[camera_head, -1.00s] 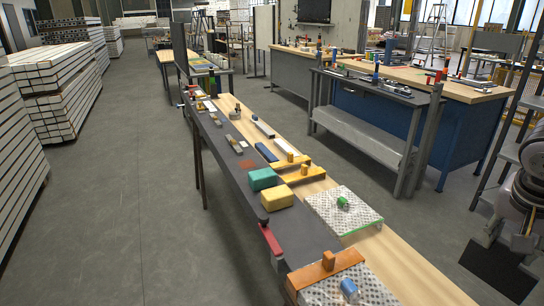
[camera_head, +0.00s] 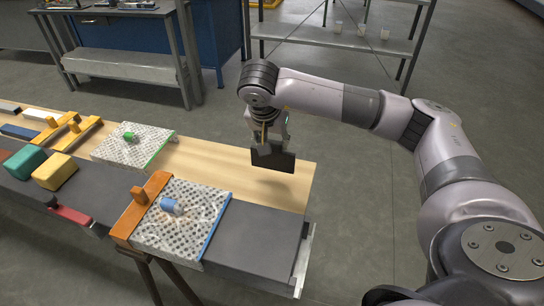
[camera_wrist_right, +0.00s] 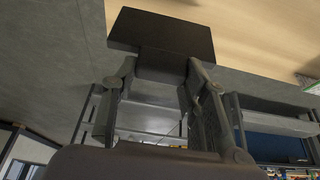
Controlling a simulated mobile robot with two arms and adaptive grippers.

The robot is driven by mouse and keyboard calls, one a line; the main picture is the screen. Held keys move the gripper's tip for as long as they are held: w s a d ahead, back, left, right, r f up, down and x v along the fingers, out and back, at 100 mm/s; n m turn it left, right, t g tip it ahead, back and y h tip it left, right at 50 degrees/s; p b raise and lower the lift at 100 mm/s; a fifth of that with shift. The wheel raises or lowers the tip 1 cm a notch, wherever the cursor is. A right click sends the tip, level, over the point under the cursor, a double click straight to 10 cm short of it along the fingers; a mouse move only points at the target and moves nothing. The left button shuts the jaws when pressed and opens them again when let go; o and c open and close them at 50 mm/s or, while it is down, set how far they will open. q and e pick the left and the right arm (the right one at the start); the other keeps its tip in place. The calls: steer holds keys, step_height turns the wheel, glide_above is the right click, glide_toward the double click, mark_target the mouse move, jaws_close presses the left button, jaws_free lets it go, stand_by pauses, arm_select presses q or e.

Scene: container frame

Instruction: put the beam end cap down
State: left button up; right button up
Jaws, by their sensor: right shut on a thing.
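The beam end cap (camera_head: 273,159) is a dark, flat, block-like piece above the right end of the pale wooden board (camera_head: 228,165). A soft shadow lies on the board below it, and it looks apart from the board. My right gripper (camera_head: 268,142) points down and is shut on the cap from above. In the right wrist view the cap (camera_wrist_right: 162,33) shows as a wide black plate with a narrower part held between the two fingers (camera_wrist_right: 160,75). My left gripper is not in view.
An orange clamp-like bar (camera_head: 141,205) edges the near pad. Green and yellow blocks stand further left. The wood around the cap is clear.

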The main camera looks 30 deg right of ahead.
mark_target(272, 156)
step_height(272, 156, down, 6)
steer(key=shift+f, duration=0.25)
steer(key=shift+f, duration=0.2)
steer(key=o, duration=1.4)
steer(key=shift+r, duration=0.15)
steer(key=shift+r+p, duration=0.2)
steer(key=shift+p, duration=0.1)
steer(key=b+v, duration=0.1)
steer(key=v, duration=1)
steer(key=shift+s+a+r+b, duration=0.1)
steer(key=shift+s+r+b, duration=0.05)
steer(key=shift+r+b, duration=0.2)
